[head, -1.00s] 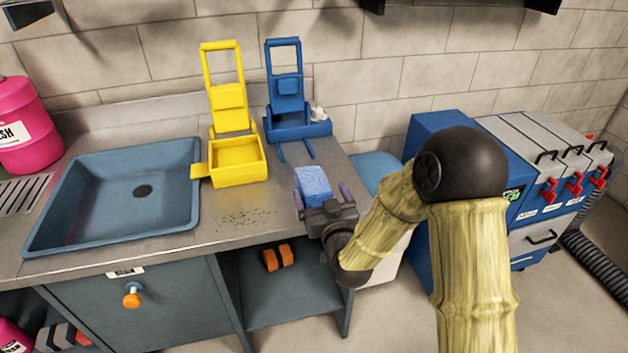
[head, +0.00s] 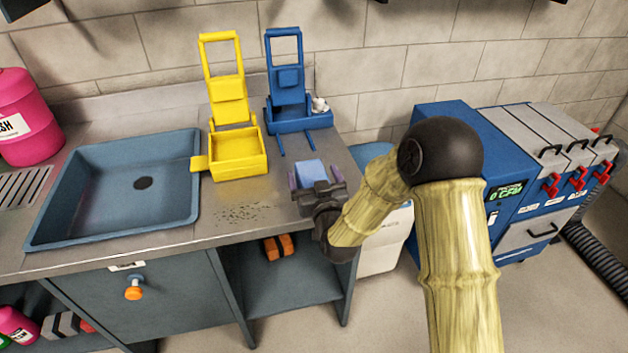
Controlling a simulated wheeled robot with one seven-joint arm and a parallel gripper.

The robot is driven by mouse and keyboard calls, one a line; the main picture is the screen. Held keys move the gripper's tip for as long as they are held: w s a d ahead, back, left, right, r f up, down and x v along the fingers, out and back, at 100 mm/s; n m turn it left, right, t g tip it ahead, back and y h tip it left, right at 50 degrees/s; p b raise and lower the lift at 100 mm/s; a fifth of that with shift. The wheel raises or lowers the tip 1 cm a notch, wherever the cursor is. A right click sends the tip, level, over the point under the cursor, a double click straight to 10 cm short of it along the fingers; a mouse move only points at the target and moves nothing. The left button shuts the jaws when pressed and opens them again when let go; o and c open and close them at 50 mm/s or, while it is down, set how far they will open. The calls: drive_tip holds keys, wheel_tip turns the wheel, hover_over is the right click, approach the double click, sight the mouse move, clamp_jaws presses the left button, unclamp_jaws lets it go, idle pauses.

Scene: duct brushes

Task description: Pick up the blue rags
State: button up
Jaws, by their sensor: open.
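The blue rags (head: 310,171) show as a small light-blue folded block on the right end of the steel counter, in front of the blue wringer stand. My gripper (head: 313,178) is open, with one purple-grey finger on each side of the rags. The gripper body hides the near part of the rags. I cannot tell whether the fingers touch them.
A yellow wringer stand (head: 238,155) and a blue wringer stand (head: 300,118) stand behind, with a crumpled white piece (head: 320,105) on the blue one. A blue-grey sink (head: 120,190) is at left. A blue machine (head: 455,115) stands right of the counter.

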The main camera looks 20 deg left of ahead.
sight(314, 175)
drive_tip(key=shift+s, duration=0.15)
drive_tip(key=shift+c, duration=0.2)
drive_tip(key=shift+w, duration=0.2)
drive_tip(key=c, duration=0.7)
drive_tip(key=shift+s+a, duration=0.2)
drive_tip(key=shift+s, duration=0.05)
drive_tip(key=c, duration=0.4)
drive_tip(key=shift+w+d+r, duration=0.15)
drive_tip(key=shift+r, duration=0.1)
drive_tip(key=shift+c, duration=0.2)
drive_tip(key=shift+r, duration=0.4)
wheel_tip(314, 175, up, 9)
drive_tip(key=shift+d+f, duration=0.1)
